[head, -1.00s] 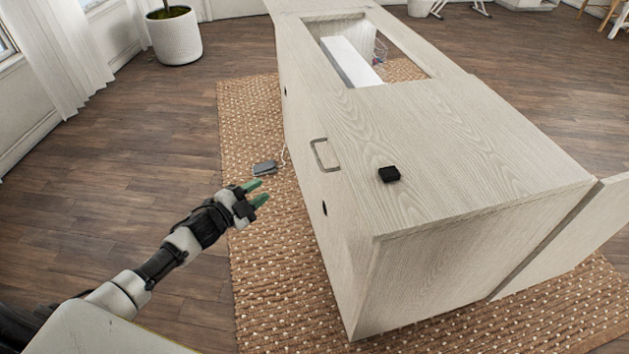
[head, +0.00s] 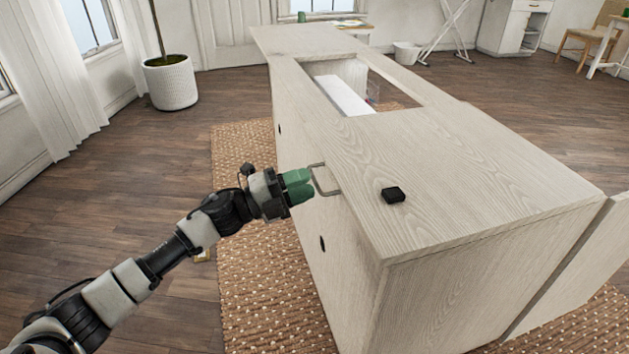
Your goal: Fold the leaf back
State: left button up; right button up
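The pale wood sewing cabinet (head: 345,265) stands with a rectangular opening in its top. A broad flat top panel (head: 470,165), which looks like the leaf, lies level at the near end. A metal U-shaped handle (head: 328,193) sticks out at its left edge. My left gripper (head: 311,185) is at the left side of this handle, its green fingers pointing right and overlapping the handle's outer bar in view. The fingers look close together, but whether they are shut on the handle cannot be told. My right gripper is out of view.
A small black block (head: 393,195) sits on the panel near the handle. A white machine part (head: 343,96) shows inside the opening. Another panel (head: 580,255) stands out at the cabinet's right end. A woven rug (head: 255,290) lies below. A potted plant (head: 171,85) stands far left.

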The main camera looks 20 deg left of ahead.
pick_arm(q)
jog(key=shift+x, duration=1.45)
jog(key=shift+c, duration=0.4)
grip_shut()
